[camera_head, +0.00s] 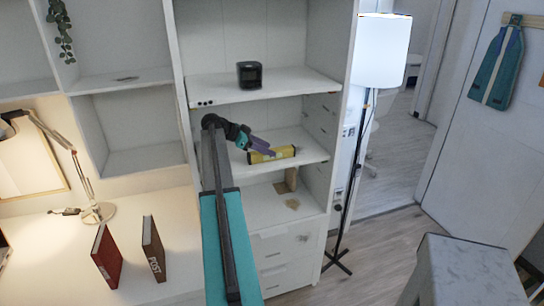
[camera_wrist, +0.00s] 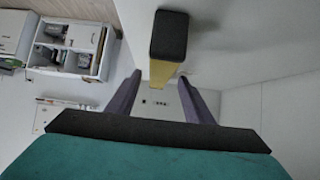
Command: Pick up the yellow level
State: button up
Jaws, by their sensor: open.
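The yellow level (camera_head: 275,154) lies on the middle shelf of the white shelf unit, with its long side running left to right in the head view.
The shelf above (camera_head: 293,86) holds a small black device (camera_head: 249,75). The unit's side panel (camera_head: 345,120) stands right of the level. A lamp (camera_head: 382,55) stands outside to the right. Two books (camera_head: 106,257) (camera_head: 153,248) stand on the desk at left. The middle shelf is otherwise clear.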

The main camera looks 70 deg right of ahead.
aim_at(281, 148)
jog(key=shift+p+x, duration=0.65)
jog(key=shift+x, duration=0.25)
jog(key=shift+p+x, duration=0.6)
jog(key=shift+x, duration=1.1)
jog(key=shift+a+f, duration=0.1)
grip_shut()
jog(key=shift+r+b, duration=1)
jog(key=shift+r, duration=0.75)
jog(key=s+a+b, duration=0.2)
jog(key=s+a, duration=0.1)
jog(key=a, duration=0.4)
jog(key=s+a+r+b, duration=0.1)
jog(key=s+a+b, duration=0.1)
jog(key=a, duration=0.5)
jog(key=shift+s+a+r, duration=0.3)
jog(key=shift+s, duration=0.5)
